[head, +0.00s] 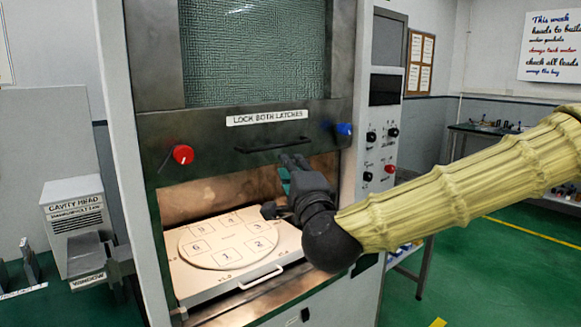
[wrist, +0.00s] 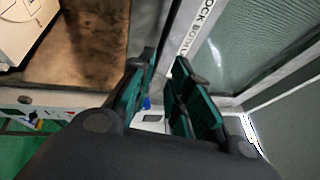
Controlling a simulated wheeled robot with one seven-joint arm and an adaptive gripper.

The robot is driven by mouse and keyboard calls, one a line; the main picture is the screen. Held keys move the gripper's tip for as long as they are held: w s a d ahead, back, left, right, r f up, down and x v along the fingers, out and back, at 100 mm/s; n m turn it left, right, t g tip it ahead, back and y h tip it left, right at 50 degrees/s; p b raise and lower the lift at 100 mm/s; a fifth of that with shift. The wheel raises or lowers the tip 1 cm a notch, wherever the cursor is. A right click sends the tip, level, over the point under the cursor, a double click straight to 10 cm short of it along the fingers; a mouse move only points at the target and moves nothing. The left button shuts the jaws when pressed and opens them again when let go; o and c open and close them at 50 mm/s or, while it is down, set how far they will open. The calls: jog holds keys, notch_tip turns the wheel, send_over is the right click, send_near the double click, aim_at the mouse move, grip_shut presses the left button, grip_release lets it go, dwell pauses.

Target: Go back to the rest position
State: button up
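My gripper (head: 284,168) is in front of the open lower part of the cabinet, at the right side of the opening and below the door handle (head: 272,144). In the wrist view its two teal-padded fingers (wrist: 165,72) stand apart with a gap between them and nothing held. My arm, in a yellow ribbed sleeve, reaches in from the right. The cabinet door (head: 255,60) is raised, with a mesh window and a "LOCK BOTH LATCHES" label. A red knob (head: 183,154) is at its left and a blue knob (head: 344,129) at its right.
A tray (head: 205,290) with a round numbered plate (head: 215,259) sits in the opening. A control panel (head: 383,130) is right of the door. A "CAVITY HEAD" box (head: 75,225) stands at left. Open green floor (head: 490,270) lies to the right.

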jog(key=shift+f, duration=0.1)
notch_tip(320, 180, down, 22)
jog(key=a+n+g, duration=0.1)
jog(key=n+g, duration=0.3)
jog(key=s+d+f+n+g, duration=0.1)
jog(key=s+f+n+g, duration=0.2)
jog(key=f, duration=0.8)
jog(key=s+d+f+n+g, duration=0.15)
jog(key=s+f, duration=0.35)
jog(key=f, duration=0.7)
jog(key=s+d+f+n+g+h+p, duration=0.15)
jog(key=s+d+f+g, duration=0.25)
jog(key=s+f, duration=0.55)
jog(key=s+d+f+n+g+h, duration=0.1)
jog(key=s+d+f+n+g, duration=0.1)
jog(key=s+d+f, duration=0.3)
jog(key=s+d+f+n+g+h, duration=0.1)
jog(key=s+d+f, duration=0.4)
jog(key=s, duration=0.5)
jog(key=s+d+f+n+g+h, duration=0.1)
jog(key=s+d+f+n+g, duration=0.1)
jog(key=s+d+f+g, duration=0.2)
jog(key=s+d+f, duration=0.1)
jog(key=s+f, duration=0.1)
jog(key=s, duration=0.1)
jog(key=shift+s+n, duration=0.35)
jog(key=shift+n, duration=0.05)
